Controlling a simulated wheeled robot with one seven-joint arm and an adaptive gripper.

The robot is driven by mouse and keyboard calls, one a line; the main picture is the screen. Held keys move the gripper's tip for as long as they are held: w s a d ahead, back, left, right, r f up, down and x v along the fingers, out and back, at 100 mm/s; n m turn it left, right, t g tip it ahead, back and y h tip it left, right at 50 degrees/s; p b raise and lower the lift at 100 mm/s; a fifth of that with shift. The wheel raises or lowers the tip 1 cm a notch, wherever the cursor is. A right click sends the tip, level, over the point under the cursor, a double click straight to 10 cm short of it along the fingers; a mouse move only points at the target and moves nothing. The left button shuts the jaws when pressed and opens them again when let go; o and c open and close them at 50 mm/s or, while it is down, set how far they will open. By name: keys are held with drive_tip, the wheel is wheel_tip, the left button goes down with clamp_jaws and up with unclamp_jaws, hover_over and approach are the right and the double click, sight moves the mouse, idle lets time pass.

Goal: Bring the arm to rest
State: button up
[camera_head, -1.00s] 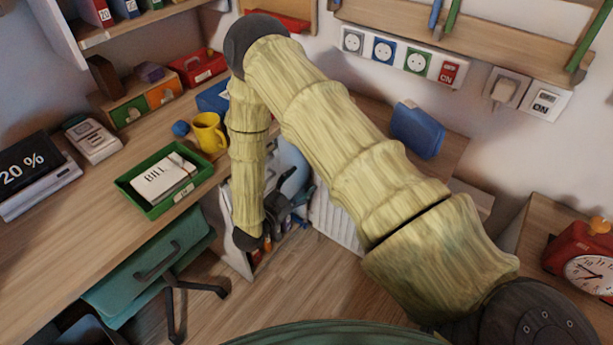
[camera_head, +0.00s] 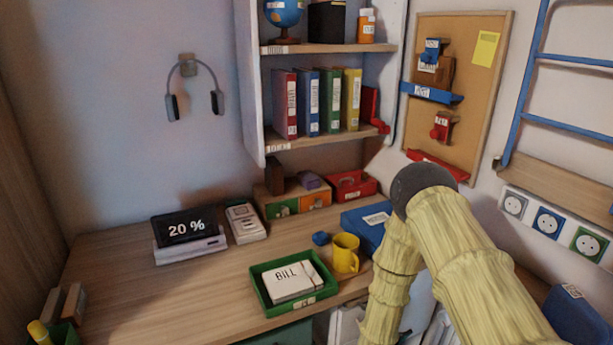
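My arm, in pale yellow ribbed covering, shows at the right of the head view. It rises to a dark elbow joint in front of the pinboard's lower edge, then bends down past the desk's right end. My gripper is below the bottom edge of the picture and cannot be seen, so neither its fingers nor anything in them shows.
The desk (camera_head: 130,285) holds a green tray (camera_head: 262,304) with a bill, a yellow mug (camera_head: 345,253), a blue box (camera_head: 366,226) and a display (camera_head: 186,228). The mug and blue box stand near my forearm. A shelf (camera_head: 318,140) with binders hangs above.

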drive_tip(key=s+a+n+g+y+p, duration=0.2)
drive_tip(key=s+n+g+y, duration=0.1)
drive_tip(key=s, duration=0.7)
drive_tip(key=s+a+f+n+g+y+p, duration=0.1)
drive_tip(key=s+a+n+g+y+p, duration=0.2)
drive_tip(key=s, duration=0.8)
drive_tip(key=s+a+f+n+g+y+p, duration=0.1)
drive_tip(key=s+a+n+g+y+p, duration=0.1)
drive_tip(key=s+n+y, duration=0.4)
drive_tip(key=s+a+n+g, duration=0.1)
drive_tip(key=s, duration=0.4)
drive_tip(key=shift+s+a+n, duration=0.25)
drive_tip(key=shift+n, duration=0.05)
